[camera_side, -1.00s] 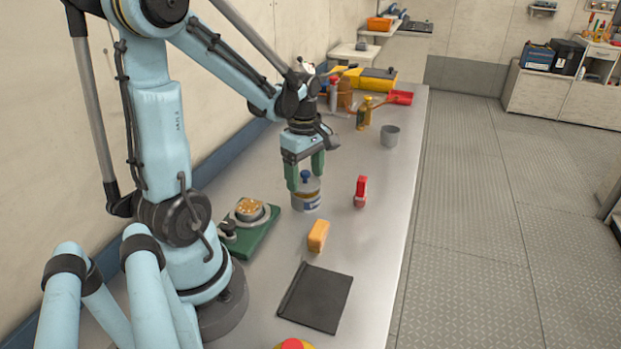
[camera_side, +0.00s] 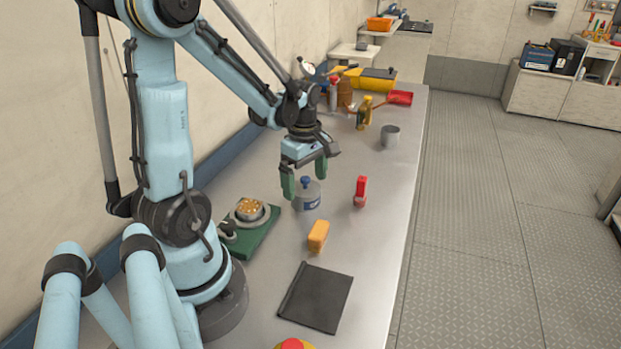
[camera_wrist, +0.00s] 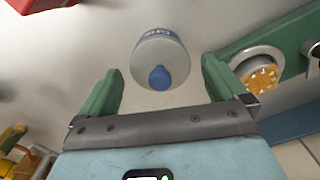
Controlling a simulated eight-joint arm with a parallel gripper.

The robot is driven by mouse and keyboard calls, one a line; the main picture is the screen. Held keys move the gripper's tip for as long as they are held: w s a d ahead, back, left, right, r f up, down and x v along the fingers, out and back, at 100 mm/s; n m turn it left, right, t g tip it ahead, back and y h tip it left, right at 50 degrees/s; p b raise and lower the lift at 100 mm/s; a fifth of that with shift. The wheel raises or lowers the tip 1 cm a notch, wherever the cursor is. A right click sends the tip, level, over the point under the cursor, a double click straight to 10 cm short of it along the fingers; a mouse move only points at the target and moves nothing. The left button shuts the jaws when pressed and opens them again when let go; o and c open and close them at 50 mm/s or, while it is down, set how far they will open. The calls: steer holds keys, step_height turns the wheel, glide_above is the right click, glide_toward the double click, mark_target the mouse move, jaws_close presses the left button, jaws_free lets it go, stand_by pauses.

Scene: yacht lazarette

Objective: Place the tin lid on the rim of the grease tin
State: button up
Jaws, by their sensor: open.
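The grease tin (camera_side: 312,203) stands upright on the metal bench, with a blue and white label on its side. The grey tin lid (camera_side: 316,186), with a blue knob, lies over the tin's top and looks about level. How exactly its edge meets the rim is too small to tell. My gripper (camera_side: 304,187) is open, with its green fingers apart on either side of the knob. In the wrist view, the lid (camera_wrist: 148,80) and its knob lie between the open fingers of my gripper (camera_wrist: 161,72), with clear gaps on both sides.
A green board (camera_side: 255,236) with a round metal dish of golden pieces lies to the left. A red object (camera_side: 361,190) stands to the right. A yellow-orange block (camera_side: 318,236) and black mat (camera_side: 315,298) lie in front. A grey cup (camera_side: 390,137) and bottles stand behind.

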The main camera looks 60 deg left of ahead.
mark_target(305, 178)
steer(key=shift+r, duration=0.1)
step_height(305, 178, up, 12)
steer(key=w+d+f+m+t, duration=0.1)
steer(key=d+m+t, duration=0.2)
steer(key=d+m, duration=0.5)
steer(key=w+d+f+m+t, duration=0.1)
steer(key=d+m+t, duration=0.3)
steer(key=d+m, duration=0.5)
steer(key=shift+f+m, duration=0.3)
steer(key=shift+m, duration=2.4)
